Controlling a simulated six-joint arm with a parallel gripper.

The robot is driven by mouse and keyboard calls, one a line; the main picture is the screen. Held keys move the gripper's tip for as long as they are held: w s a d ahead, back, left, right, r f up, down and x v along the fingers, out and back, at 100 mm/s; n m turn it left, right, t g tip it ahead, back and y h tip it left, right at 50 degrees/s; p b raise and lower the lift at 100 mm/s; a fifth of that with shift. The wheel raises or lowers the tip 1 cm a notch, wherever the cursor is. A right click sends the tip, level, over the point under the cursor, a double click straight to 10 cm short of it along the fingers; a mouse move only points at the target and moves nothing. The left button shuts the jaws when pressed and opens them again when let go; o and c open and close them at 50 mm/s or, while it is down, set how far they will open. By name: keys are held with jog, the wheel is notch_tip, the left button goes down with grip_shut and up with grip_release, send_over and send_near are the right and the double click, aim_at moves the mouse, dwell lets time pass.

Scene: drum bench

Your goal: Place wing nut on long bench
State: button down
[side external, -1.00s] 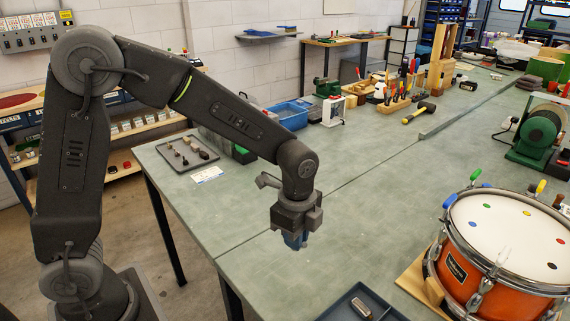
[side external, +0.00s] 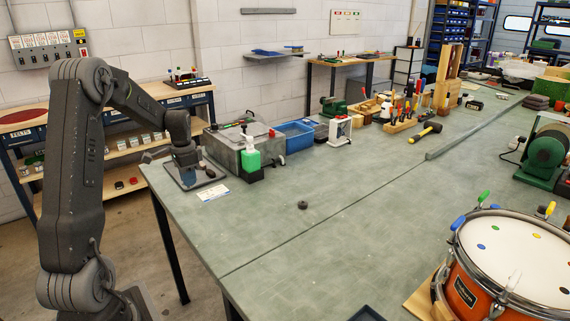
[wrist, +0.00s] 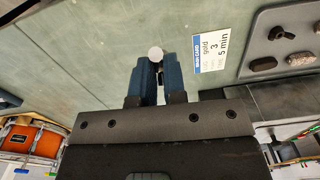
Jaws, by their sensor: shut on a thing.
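My gripper (side external: 188,182) is low at the left end of the long bench (side external: 255,240), at the parts tray (side external: 213,177) in the side view. In the wrist view its blue fingers (wrist: 157,75) are shut on a small pale round-ended thing (wrist: 155,53); the fingers hide most of it, so I cannot tell whether it is the wing nut. A dark winged piece (wrist: 280,33) lies in the tray, with a dark oval piece (wrist: 263,64) and a speckled brown piece (wrist: 300,58). A small dark round thing (side external: 303,205) lies alone on the bench.
A white card (side external: 214,193) lies beside the tray. An orange drum (side external: 510,260) is at the right. The bench middle is mostly clear.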

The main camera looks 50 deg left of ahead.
jog(key=s+a, duration=0.1)
jog(key=a, duration=0.1)
send_over(225, 210)
jog(key=shift+n, duration=0.4)
notch_tip(225, 210, down, 7)
jog(key=shift+f, duration=2)
jog(key=shift+f, duration=0.15)
jog(key=c, duration=1.2)
grip_release()
